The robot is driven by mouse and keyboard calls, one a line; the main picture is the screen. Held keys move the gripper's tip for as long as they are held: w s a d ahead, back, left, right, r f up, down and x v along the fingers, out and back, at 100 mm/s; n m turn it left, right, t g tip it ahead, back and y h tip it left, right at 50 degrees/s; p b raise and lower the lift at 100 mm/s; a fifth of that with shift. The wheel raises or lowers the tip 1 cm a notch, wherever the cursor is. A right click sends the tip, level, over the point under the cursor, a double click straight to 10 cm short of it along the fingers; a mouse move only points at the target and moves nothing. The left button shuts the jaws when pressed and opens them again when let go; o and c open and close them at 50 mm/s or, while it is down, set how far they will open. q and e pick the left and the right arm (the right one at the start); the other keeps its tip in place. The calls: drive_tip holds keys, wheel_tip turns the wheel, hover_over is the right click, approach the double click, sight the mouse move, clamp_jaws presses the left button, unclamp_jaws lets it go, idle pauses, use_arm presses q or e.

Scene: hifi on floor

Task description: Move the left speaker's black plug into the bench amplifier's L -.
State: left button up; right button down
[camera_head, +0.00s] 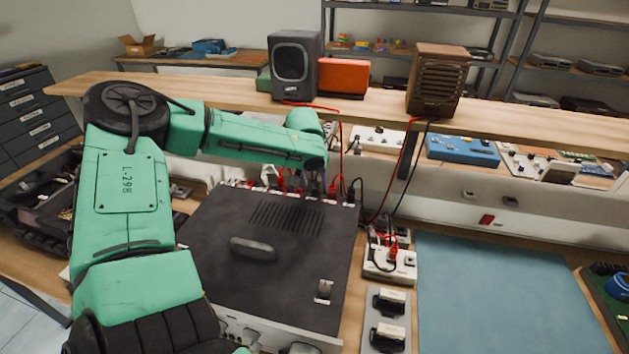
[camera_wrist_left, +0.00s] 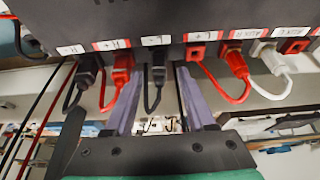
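The bench amplifier (camera_head: 285,255) is a large dark box on the bench, its row of sockets along the far edge. In the left wrist view, a black plug (camera_wrist_left: 157,73) sits at the socket under a label that looks like L -, with a black cable hanging from it. My left gripper (camera_wrist_left: 158,92) is open, one finger on each side of this plug, with gaps visible. In the head view the gripper (camera_head: 314,188) is over the far edge and hides the plug. The left speaker (camera_head: 294,66) is dark grey and stands on the shelf. My right gripper is not in view.
Close to the left finger are a red plug (camera_wrist_left: 122,68) and another black plug (camera_wrist_left: 87,76). A red plug (camera_wrist_left: 237,63) and a white plug (camera_wrist_left: 271,60) are on the other side. A wooden speaker (camera_head: 438,80), white power strip (camera_head: 388,268) and clear blue mat (camera_head: 500,290) lie to the right.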

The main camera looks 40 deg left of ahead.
use_arm(q)
drive_tip(key=w+a+p+v, duration=0.1)
drive_tip(key=p+v, duration=0.4)
drive_tip(key=v, duration=1.4)
drive_tip(key=shift+w+r+p, duration=0.3)
drive_tip(key=shift+r+p, duration=0.05)
drive_tip(key=shift+r, duration=0.1)
